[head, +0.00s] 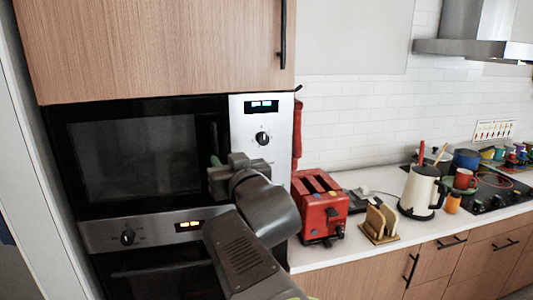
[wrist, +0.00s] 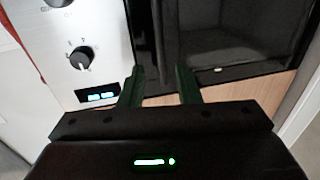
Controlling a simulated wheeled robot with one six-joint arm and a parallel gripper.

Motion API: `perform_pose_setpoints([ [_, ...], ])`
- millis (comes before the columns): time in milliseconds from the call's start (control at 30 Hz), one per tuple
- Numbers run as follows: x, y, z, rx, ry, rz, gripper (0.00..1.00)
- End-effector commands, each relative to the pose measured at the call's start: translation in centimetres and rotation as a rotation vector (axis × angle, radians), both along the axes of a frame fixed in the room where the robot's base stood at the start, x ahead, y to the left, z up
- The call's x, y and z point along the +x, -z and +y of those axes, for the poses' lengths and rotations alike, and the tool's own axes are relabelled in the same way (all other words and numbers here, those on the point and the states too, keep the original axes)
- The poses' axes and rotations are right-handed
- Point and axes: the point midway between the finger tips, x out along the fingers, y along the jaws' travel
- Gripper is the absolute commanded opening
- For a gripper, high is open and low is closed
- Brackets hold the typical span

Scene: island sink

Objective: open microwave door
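The microwave (head: 135,160) is built into the cabinet at the left in the head view, with its dark glass door closed. Its black vertical handle (head: 214,140) is at the door's right side, beside the silver control panel (head: 263,170). My gripper (head: 214,163) is in front of the handle's lower part. In the wrist view, turned upside down, my gripper (wrist: 159,75) has its two green-dark fingers apart, pointing at the black door edge and handle area (wrist: 157,35). The handle is dark on dark, so I cannot tell whether it is between the fingers or touched.
A wood cabinet (head: 160,45) is above, and an oven (head: 160,265) is below. A red toaster (head: 320,208), a napkin holder (head: 380,222) and a white kettle (head: 422,190) stand on the counter to the right. A red cloth (head: 297,130) hangs beside the panel.

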Motion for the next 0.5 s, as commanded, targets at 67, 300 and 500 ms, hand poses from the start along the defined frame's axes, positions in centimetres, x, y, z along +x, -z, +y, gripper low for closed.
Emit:
perform_pose_setpoints([
  [67, 1.4, 0.6, 0.8, 0.000, -0.002, 0.001, 0.30],
  [300, 5.0, 0.2, 2.6, -0.001, -0.001, 0.002, 0.30],
  [500, 7.2, 0.0, 3.7, -0.002, 0.000, 0.001, 0.30],
])
